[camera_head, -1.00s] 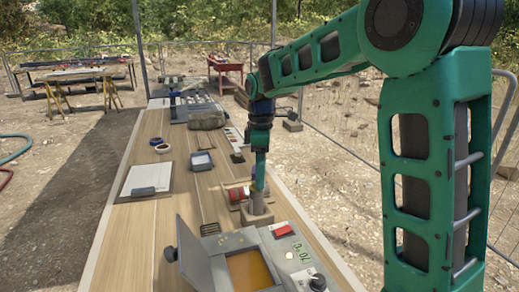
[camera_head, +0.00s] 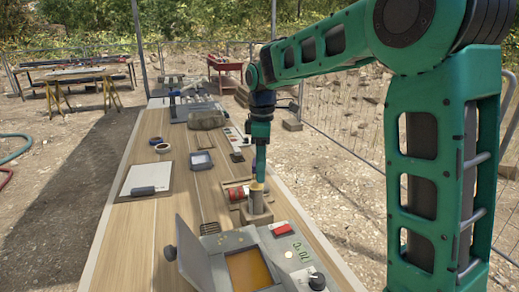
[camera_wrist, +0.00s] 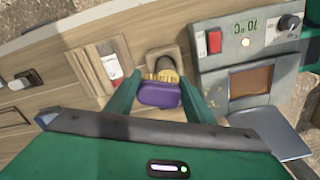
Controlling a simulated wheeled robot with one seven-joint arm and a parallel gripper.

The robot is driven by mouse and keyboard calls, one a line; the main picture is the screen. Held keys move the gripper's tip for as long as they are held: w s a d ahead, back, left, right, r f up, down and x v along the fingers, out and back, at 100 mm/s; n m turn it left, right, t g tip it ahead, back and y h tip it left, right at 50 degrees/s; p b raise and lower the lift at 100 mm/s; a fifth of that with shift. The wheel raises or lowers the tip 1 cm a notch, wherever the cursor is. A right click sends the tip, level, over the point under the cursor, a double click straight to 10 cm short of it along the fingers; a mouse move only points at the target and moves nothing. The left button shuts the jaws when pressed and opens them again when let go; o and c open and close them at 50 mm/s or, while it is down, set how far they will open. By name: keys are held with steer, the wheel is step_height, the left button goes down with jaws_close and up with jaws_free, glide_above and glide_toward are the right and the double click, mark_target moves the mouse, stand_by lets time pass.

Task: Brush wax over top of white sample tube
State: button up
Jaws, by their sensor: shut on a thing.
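My gripper (camera_wrist: 158,96) is shut on a brush (camera_wrist: 159,95) with a purple handle end and yellowish bristles.
Left of the heater the tabletop is clear.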

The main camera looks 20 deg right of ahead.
steer(key=shift+w+r, duration=0.1)
steer(key=shift+r, duration=2.7)
